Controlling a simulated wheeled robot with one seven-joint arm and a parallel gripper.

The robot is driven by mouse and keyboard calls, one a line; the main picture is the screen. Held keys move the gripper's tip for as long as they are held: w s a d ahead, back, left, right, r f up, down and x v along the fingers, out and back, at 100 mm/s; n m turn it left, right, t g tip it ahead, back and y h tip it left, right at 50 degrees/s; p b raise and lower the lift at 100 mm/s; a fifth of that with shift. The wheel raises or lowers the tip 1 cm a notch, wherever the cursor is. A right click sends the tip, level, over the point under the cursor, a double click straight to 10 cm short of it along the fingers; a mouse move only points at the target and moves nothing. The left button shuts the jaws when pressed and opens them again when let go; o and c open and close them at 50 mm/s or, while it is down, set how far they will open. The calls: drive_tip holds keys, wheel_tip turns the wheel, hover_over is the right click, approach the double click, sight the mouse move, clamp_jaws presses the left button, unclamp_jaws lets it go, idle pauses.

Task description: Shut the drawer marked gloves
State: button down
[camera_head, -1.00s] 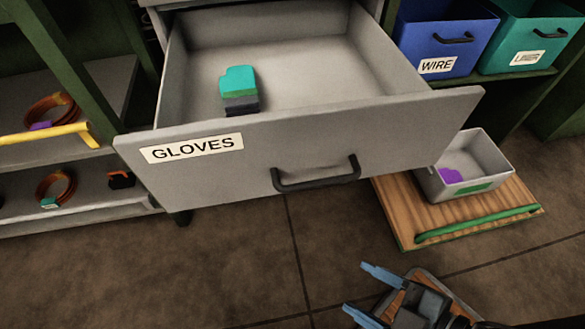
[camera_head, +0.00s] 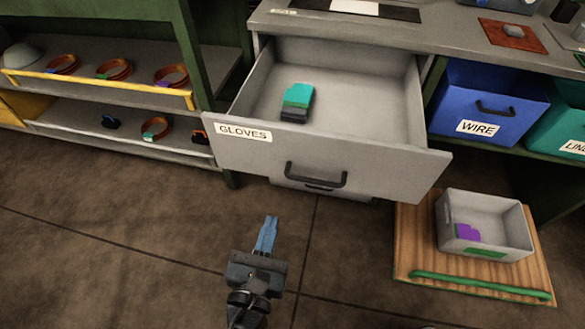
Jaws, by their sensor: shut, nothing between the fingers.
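The drawer marked GLOVES (camera_head: 385,168) is pulled well out of the grey bench. Its white label (camera_head: 243,133) is at the left of the front, and a black bar handle (camera_head: 316,176) is near the middle. A folded teal, green and dark glove bundle (camera_head: 297,102) lies inside the drawer. My gripper (camera_head: 267,235) is in front of the drawer, in the lower middle of the view, below and left of the handle. Its blue fingers are together with nothing between them and appear apart from the drawer.
A grey bin (camera_head: 484,222) with a purple item stands on a wooden board (camera_head: 420,260) at the right. A blue WIRE bin (camera_head: 490,105) sits on a shelf. Shelves with orange rings (camera_head: 115,69) stand at the left. Floor around my gripper is clear.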

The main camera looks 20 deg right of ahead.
sight(287, 156)
drive_tip(key=shift+h, duration=0.3)
drive_tip(key=x, duration=0.4)
drive_tip(key=r+x, duration=0.1)
drive_tip(key=x, duration=0.3)
drive_tip(key=r+b+x, duration=0.1)
drive_tip(key=x, duration=0.4)
drive_tip(key=shift+w+a+r, duration=0.15)
drive_tip(key=shift+w+a, duration=0.2)
drive_tip(key=shift+w+d, duration=0.2)
drive_tip(key=shift+w, duration=0.05)
drive_tip(key=b+x, duration=0.2)
drive_tip(key=x, duration=0.8)
drive_tip(key=b+x, duration=0.2)
drive_tip(key=x, duration=0.8)
drive_tip(key=b+x, duration=0.2)
drive_tip(key=x, duration=0.8)
drive_tip(key=shift+w+r+b, duration=0.25)
drive_tip(key=shift+w+b, duration=0.05)
drive_tip(key=shift+b, duration=0.05)
drive_tip(key=shift+w+d, duration=0.3)
drive_tip(key=shift+w, duration=0.25)
drive_tip(key=shift+w+d+r+b, duration=0.15)
drive_tip(key=shift+r+b, duration=0.15)
drive_tip(key=shift+b, duration=0.05)
drive_tip(key=shift+d+r, duration=0.1)
drive_tip(key=shift+d, duration=0.05)
